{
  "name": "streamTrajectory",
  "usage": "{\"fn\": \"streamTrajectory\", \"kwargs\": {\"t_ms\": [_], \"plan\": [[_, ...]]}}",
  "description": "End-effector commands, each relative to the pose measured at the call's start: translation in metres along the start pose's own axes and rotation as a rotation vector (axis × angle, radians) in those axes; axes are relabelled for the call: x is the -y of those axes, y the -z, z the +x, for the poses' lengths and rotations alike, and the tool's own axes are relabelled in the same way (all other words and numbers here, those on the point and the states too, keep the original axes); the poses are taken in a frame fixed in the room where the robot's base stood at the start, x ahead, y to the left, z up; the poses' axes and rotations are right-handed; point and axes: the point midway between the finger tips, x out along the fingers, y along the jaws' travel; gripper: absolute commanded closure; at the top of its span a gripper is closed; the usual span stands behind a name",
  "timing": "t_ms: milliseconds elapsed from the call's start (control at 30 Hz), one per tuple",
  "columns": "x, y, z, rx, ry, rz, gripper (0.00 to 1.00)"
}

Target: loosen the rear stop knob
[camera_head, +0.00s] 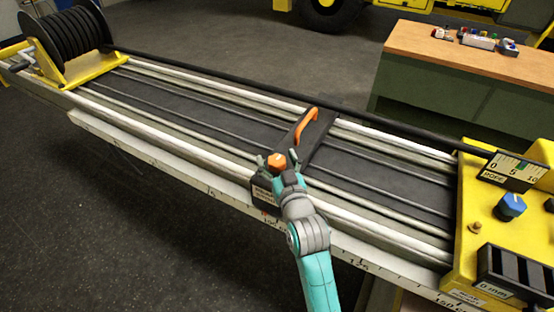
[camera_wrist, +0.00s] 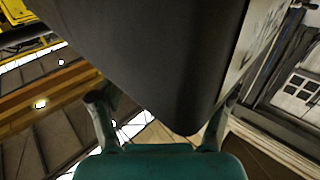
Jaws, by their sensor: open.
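An orange knob (camera_head: 277,160) sits on a small dark block with a white label (camera_head: 263,194) at the front rail of the long bed; I take it for the rear stop knob. A dark crosspiece with an orange handle (camera_head: 308,126) runs from there across the bed. My gripper (camera_head: 288,168) is at the knob, just right of it in the picture, and partly covers the block. In the wrist view my gripper (camera_wrist: 165,95) has its fingers spread, with a large dark surface (camera_wrist: 165,50) between and beyond them. Contact with the knob cannot be told.
A ruled scale (camera_head: 190,180) runs along the bed's front edge. A black reel (camera_head: 65,45) on a yellow stand is at the far left. A yellow panel (camera_head: 470,235) with a blue knob (camera_head: 511,206) is at right. A workbench (camera_head: 470,60) stands behind.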

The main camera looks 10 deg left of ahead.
Motion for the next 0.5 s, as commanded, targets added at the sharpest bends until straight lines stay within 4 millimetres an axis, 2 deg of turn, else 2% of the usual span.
{"fn": "streamTrajectory", "kwargs": {"t_ms": [167, 400, 500], "plan": [[0.0000, 0.0000, -0.0002, 0.000, 0.000, 0.000, 0.26], [0.0000, 0.0001, -0.0003, 0.000, 0.000, 0.000, 0.84], [0.0000, 0.0000, -0.0003, 0.000, 0.000, 0.000, 0.84]]}}
